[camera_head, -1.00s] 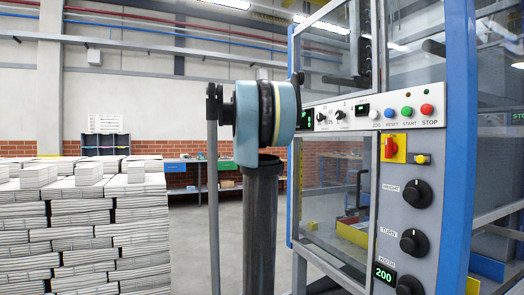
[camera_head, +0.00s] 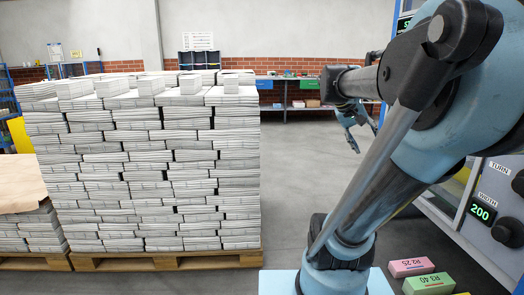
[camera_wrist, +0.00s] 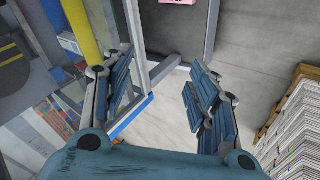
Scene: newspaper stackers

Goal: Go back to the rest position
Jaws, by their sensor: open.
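My gripper (camera_head: 361,128) shows in the head view at the end of my blue arm, over the open floor between the newspaper stack and the machine. In the wrist view my gripper (camera_wrist: 160,95) has its two blue-padded fingers spread apart, with nothing between them. It touches nothing. My arm is bent, with its links filling the right side of the head view and hiding much of the machine.
A tall stack of newspapers (camera_head: 150,165) stands on a wooden pallet (camera_head: 170,261) at left. The control machine (camera_head: 480,208) is at right. Pink (camera_head: 411,267) and green (camera_head: 428,284) blocks lie at lower right. Grey floor (camera_head: 300,165) lies clear between.

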